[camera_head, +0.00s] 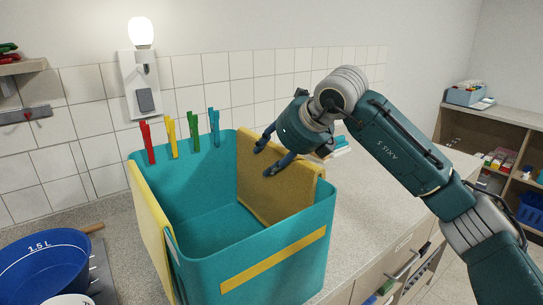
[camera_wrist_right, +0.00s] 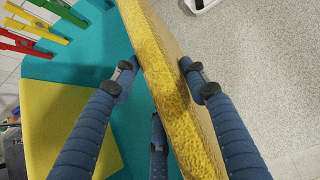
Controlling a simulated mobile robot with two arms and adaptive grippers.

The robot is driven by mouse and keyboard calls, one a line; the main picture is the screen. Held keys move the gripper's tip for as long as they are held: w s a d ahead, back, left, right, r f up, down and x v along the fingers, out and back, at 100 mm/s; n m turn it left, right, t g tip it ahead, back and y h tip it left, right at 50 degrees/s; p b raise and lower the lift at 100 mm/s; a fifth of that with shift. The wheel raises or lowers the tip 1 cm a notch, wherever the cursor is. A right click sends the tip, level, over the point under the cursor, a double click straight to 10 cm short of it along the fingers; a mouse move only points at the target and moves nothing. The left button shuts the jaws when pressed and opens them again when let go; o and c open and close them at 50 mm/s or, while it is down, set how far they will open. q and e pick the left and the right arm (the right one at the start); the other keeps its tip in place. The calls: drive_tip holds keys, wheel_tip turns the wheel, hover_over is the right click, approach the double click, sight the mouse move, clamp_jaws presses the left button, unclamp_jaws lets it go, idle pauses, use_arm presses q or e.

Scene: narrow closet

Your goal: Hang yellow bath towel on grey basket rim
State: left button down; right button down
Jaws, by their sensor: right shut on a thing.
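The open basket (camera_head: 250,240) on the counter is teal with a yellow stripe, not grey. A thick yellow towel (camera_head: 285,190) lies over its right rim and hangs down inside. My right gripper (camera_head: 267,155) reaches in from the right and is shut on this towel. In the right wrist view, the towel (camera_wrist_right: 165,85) stands between the fingers of the right gripper (camera_wrist_right: 158,68). A second yellow cloth (camera_head: 150,225) hangs over the left rim, and a flat yellow area (camera_wrist_right: 65,125) shows on that side in the wrist view. My left gripper is out of view.
Several coloured clothespins (camera_head: 171,137) stand on the back rim. A blue bowl (camera_head: 45,265) is at the lower left. A lit lamp (camera_head: 141,35) is on the tiled wall behind. The counter (camera_head: 370,205) is mostly clear right of the basket; shelves (camera_head: 500,125) stand further right.

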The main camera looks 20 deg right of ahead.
drive_tip(key=shift+f, duration=0.1)
idle(0.3)
drive_tip(key=c, duration=0.9)
unclamp_jaws()
drive_tip(key=shift+f, duration=0.1)
drive_tip(key=shift+s, duration=0.1)
